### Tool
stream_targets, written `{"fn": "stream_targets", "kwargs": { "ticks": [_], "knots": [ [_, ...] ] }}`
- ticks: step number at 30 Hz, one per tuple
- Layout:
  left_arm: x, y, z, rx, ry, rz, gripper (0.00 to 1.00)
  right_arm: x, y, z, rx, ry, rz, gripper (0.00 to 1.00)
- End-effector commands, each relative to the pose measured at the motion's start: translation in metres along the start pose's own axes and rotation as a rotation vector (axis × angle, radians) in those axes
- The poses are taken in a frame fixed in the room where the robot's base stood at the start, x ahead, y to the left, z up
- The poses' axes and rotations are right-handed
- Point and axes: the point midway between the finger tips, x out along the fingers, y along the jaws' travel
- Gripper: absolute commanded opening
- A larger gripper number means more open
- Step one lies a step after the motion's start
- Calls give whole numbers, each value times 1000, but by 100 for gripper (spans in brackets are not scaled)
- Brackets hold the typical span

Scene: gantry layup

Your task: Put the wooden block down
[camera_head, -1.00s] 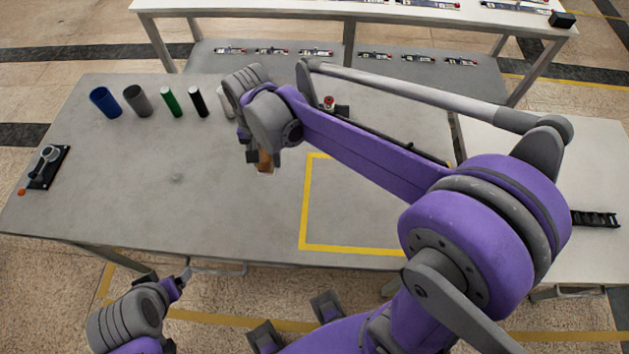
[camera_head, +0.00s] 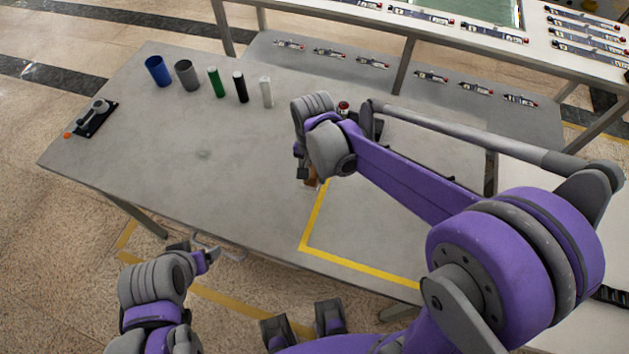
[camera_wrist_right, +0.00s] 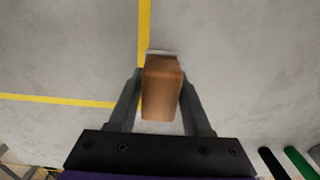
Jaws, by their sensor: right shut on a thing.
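The wooden block (camera_head: 311,180) is brown and mostly hidden behind my right gripper (camera_head: 307,176) in the head view. In the right wrist view the block (camera_wrist_right: 161,92) sits between the two fingers of my right gripper (camera_wrist_right: 160,95), which is shut on it. The block is over the grey table (camera_head: 150,190), beside the left edge of the yellow taped outline (camera_head: 316,215). I cannot tell whether its underside touches the table. My left gripper (camera_head: 207,257) is low at the left, off the table's front edge; its fingers are too small to read.
A blue cup (camera_head: 158,71), a grey cup (camera_head: 187,75) and green (camera_head: 215,82), black (camera_head: 240,87) and white (camera_head: 266,92) cylinders stand at the back left. A black lever device (camera_head: 92,118) is at the left edge. The table's middle left is clear.

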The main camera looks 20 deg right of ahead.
Motion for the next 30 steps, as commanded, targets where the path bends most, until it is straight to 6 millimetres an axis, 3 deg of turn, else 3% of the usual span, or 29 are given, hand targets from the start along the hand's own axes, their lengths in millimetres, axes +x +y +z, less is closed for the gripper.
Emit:
{"fn": "stream_targets", "kwargs": {
  "ticks": [9, 26, 27, 30],
  "knots": [
    [3, 0, 3, 0, -2, 0, 82, 38, 0, 0, 0, 0, 0, 0],
    [10, 0, 8, 0, -6, 0, 82, 50, 0, 0, 0, -1, 0, 0],
    [9, 0, 8, 0, -5, 0, 82, 49, 0, 1, 0, -1, 0, 56],
    [9, 0, 8, 0, -5, 0, 82, 50, 1, 1, 0, -2, 1, 74]
  ]
}}
